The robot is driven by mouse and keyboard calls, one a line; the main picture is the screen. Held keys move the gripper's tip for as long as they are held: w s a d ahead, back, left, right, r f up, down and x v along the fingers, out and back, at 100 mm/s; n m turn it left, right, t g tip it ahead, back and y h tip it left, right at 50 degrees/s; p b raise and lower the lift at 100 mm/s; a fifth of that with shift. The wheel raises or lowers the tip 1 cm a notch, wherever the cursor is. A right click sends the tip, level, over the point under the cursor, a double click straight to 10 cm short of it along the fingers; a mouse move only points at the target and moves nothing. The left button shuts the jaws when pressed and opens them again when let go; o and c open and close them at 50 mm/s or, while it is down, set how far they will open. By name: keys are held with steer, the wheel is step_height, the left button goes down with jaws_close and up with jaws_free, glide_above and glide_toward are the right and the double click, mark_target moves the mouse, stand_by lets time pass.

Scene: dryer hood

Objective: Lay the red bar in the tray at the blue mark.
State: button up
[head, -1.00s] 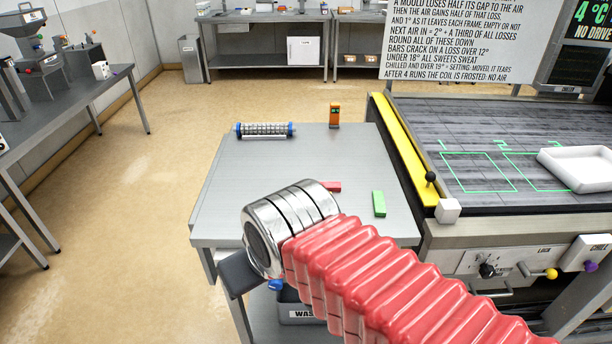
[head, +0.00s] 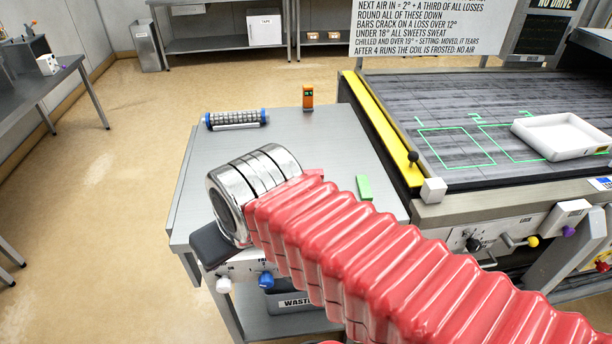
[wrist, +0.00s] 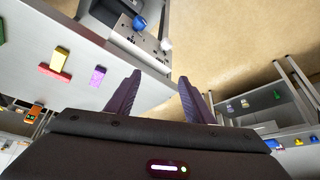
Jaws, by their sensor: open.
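My gripper (wrist: 160,76) is open and empty. In the wrist view, its two dark fingers point over the edge of the steel table. The red bar (wrist: 55,73) lies on the table to their left, with a yellow bar close against it; I cannot tell whether they touch. A purple bar (wrist: 97,76) lies between the red bar and the fingers. In the head view, my arm hides most or all of the red bar and the fingers. A white tray (head: 562,137) sits on the dark slatted bed at the right. I cannot make out a blue mark on it.
A green bar (head: 364,188) lies on the steel table (head: 310,140). A blue-ended roller (head: 236,118) and an orange device (head: 308,97) stand at its back. A yellow rail (head: 385,130), black knob (head: 413,158) and white cube (head: 433,190) line the bed's left edge.

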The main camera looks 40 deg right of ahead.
steer(key=o, duration=0.9)
steer(key=w+d+r+m, duration=0.1)
steer(key=w+d+m, duration=0.1)
steer(key=w+d, duration=0.2)
steer(key=w+d+r+m+g+h, duration=0.1)
steer(key=w+d, duration=0.3)
steer(key=d, duration=0.5)
steer(key=shift+d+r+m+h, duration=0.3)
steer(key=shift+r+m, duration=0.1)
steer(key=shift+r, duration=0.25)
steer(key=shift+o, duration=0.9)
steer(key=w+d+m+g, duration=0.1)
steer(key=w+d+m, duration=0.1)
steer(key=d, duration=1.2)
steer(key=shift+w+m+h, duration=0.2)
steer(key=shift+m+h, duration=0.2)
steer(key=shift+d+f, duration=0.1)
steer(key=x, duration=0.8)
steer(key=shift+w+f, duration=0.1)
steer(key=shift+x, duration=2.6)
steer(key=shift+w+d, duration=0.1)
steer(key=shift+w, duration=0.1)
steer(key=shift+c, duration=0.3)
